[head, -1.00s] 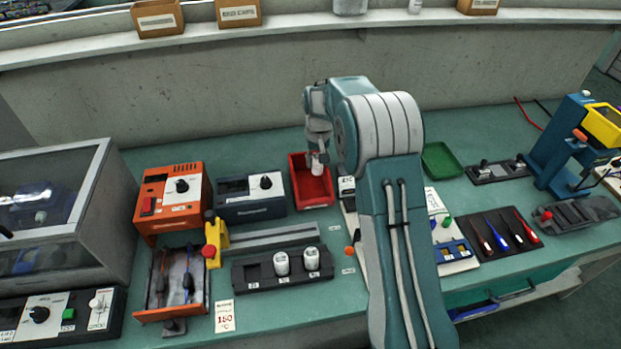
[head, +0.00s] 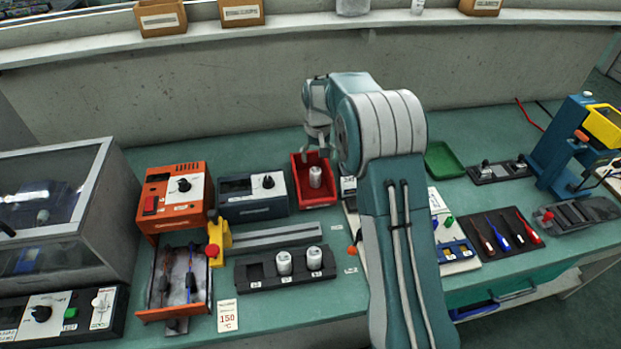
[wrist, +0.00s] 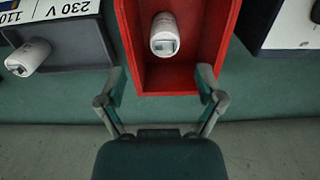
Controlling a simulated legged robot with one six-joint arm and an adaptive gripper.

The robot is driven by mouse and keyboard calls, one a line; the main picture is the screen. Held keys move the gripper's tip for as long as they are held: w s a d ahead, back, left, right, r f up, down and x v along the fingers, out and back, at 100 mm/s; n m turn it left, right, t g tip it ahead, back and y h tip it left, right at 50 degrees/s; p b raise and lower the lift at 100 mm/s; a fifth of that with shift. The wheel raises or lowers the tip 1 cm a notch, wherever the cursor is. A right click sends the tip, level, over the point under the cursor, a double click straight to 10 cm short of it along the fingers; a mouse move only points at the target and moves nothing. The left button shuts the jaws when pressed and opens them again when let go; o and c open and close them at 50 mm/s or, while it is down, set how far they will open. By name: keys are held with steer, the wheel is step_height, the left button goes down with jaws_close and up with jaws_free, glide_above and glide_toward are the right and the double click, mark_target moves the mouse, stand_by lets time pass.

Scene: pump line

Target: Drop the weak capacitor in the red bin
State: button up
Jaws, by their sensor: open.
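A white capacitor (head: 315,177) is inside the red bin (head: 299,190) and looks upright in the head view. It also shows in the wrist view (wrist: 164,35), within the red walls. My gripper (head: 318,150) is just above the bin, toward its back edge, apart from the capacitor. In the wrist view its two fingers (wrist: 162,74) are spread with nothing between them. Two more white capacitors, one (head: 284,262) beside the other (head: 314,258), stand in the black rack (head: 290,279). The rack's left slot is empty.
A blue-grey meter box (head: 252,203) stands left of the bin. In the wrist view, a white cylinder (wrist: 28,57) is at a grey unit (wrist: 62,72) marked 230 V. A green tray (head: 443,160) lies right of my arm. The wall is behind the bench.

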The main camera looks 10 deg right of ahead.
step_height(320, 180, up, 10)
steer(key=shift+d, duration=0.15)
stand_by(0.5)
steer(key=s+r+t, duration=0.3)
steer(key=s+r, duration=0.9)
steer(key=s, duration=0.6)
steer(key=s+f+t, duration=0.2)
steer(key=s+f, duration=0.1)
steer(key=s, duration=1.6)
steer(key=shift+s+f+t, duration=0.15)
steer(key=shift+f+t, duration=0.05)
steer(key=shift+t, duration=0.1)
